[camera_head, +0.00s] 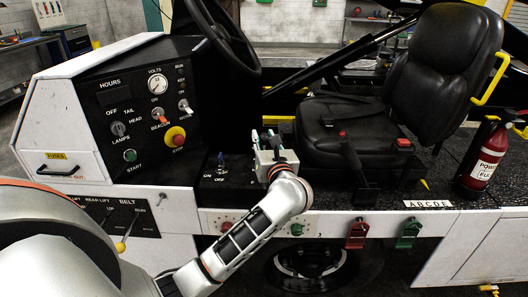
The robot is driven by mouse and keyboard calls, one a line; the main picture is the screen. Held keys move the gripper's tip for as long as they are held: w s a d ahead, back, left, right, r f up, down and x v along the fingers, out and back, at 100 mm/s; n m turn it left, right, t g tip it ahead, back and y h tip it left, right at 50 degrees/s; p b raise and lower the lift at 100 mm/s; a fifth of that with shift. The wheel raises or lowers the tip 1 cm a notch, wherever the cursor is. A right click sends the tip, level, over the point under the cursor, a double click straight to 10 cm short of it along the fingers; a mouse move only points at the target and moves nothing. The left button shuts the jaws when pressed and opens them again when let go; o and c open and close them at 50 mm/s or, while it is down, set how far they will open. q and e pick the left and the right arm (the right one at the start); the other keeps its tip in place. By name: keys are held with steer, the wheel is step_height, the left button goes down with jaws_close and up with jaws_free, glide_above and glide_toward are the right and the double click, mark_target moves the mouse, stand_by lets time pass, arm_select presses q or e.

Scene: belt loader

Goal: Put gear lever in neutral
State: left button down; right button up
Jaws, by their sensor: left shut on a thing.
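My left gripper (264,140) is over the low black console between the dashboard and the seat, with its fingers pointing up and away. It is shut on what appears to be the gear lever, which the gripper and wrist mostly hide. I cannot tell which position the lever is in. My right gripper is not in view.
The steering wheel (258,62) and dashboard are above left. The black seat (358,125) is to the right. A fire extinguisher (484,160) stands at the far right.

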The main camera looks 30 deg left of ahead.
arm_select(q)
steer(key=shift+w+a+r, duration=0.1)
steer(key=shift+w+a, duration=0.4)
steer(key=shift+w, duration=0.3)
steer(key=c, duration=1.7)
jaws_free()
steer(key=v, duration=1.2)
